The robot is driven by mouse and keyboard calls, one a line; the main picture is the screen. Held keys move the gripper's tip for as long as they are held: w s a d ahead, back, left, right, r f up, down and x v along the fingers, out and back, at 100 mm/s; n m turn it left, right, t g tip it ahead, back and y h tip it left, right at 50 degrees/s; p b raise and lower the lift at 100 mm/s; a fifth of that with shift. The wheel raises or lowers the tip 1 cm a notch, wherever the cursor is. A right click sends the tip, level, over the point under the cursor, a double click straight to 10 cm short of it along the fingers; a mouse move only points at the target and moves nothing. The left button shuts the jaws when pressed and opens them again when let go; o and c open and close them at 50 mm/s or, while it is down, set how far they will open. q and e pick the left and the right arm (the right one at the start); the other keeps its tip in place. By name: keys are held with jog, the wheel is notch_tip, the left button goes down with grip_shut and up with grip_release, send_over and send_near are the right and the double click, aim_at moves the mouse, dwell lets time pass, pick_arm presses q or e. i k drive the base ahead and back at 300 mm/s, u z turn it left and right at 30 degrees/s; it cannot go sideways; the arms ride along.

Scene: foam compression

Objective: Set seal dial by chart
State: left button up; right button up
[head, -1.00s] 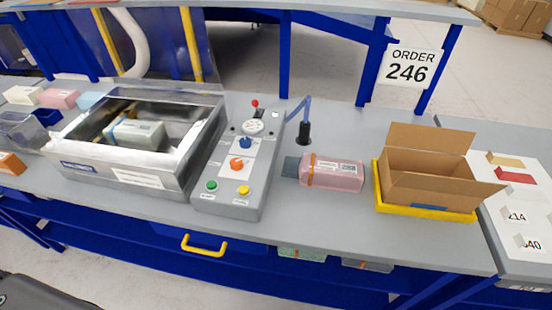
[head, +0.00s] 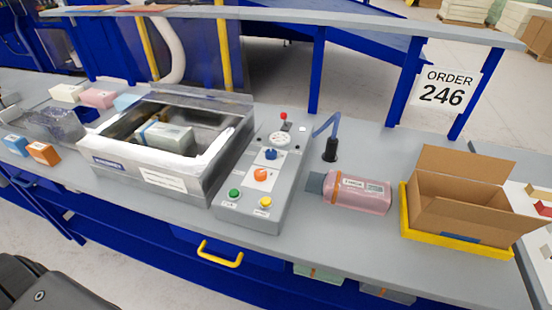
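The grey control panel (head: 245,203) stands mid-bench. It carries a blue dial (head: 271,154), an orange dial (head: 261,174), a green button (head: 234,194), a yellow button (head: 265,202), a round gauge (head: 280,139) and a red-tipped lever (head: 284,117). The dial markings are too small to read. Left of it is the metal sealing chamber (head: 150,187), its clear lid raised, with a grey-green wrapped block (head: 165,137) inside. No chart is legible. A dark part of my own body shows at the lower left. Neither gripper is in view.
A pink wrapped block (head: 362,196) lies right of the panel, near a black holder (head: 330,150). An open carton (head: 455,205) sits in a yellow tray (head: 420,238). An "ORDER 246" sign (head: 444,89) hangs behind. Small coloured blocks (head: 97,98) lie far left.

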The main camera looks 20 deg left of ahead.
aim_at(260, 175)
jog(key=k, duration=1.35)
jog(key=u, duration=0.45)
jog(key=i, duration=0.55)
jog(key=u, duration=0.7)
jog(key=i, duration=0.7)
jog(key=z, duration=0.05)
